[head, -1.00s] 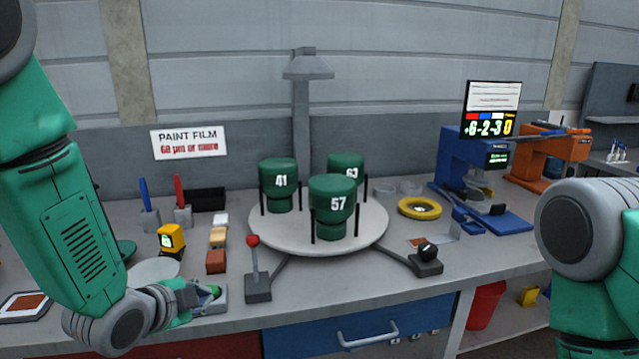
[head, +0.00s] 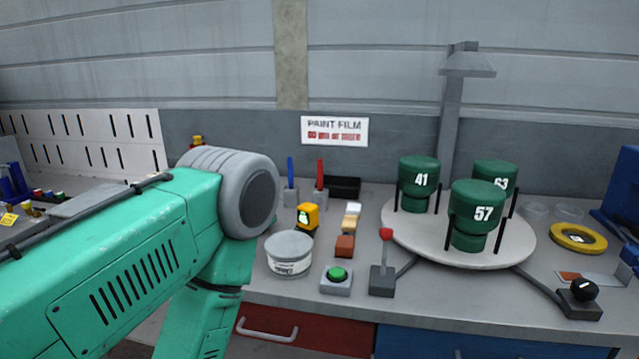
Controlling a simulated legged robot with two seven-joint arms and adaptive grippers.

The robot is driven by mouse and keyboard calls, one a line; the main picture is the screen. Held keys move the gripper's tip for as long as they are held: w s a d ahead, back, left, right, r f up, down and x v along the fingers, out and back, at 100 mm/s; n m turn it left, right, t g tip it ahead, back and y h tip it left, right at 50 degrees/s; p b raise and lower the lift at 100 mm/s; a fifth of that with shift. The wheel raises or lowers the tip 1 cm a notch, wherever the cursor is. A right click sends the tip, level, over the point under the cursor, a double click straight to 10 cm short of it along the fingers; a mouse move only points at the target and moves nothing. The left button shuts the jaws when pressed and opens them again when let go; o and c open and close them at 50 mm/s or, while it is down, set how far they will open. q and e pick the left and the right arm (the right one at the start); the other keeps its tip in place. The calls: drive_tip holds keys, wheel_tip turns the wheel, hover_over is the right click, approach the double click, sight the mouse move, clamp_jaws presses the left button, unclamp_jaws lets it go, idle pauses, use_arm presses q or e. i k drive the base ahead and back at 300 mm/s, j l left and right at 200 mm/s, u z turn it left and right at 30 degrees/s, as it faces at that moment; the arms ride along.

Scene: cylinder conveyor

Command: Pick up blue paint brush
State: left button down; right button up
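The blue paint brush (head: 290,172) stands upright in a small grey holder (head: 291,197) at the back of the bench, left of centre in the head view. A red brush (head: 320,173) stands in a like holder just to its right. My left arm comes in from the left, in front of the bench and left of the brushes. Its gripper is outside the picture. My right arm and gripper are not in view.
A lidded tub (head: 289,255), a yellow device (head: 308,217), small blocks (head: 345,245), a green button (head: 337,276) and a red-knobbed lever (head: 383,270) stand in front of the brushes. A turntable (head: 408,238) with green cylinders is at right. A black tray (head: 343,187) lies behind.

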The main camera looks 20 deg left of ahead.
sight(290, 164)
drive_tip(key=u, duration=0.9)
drive_tip(key=z, duration=1)
drive_tip(key=u, duration=1)
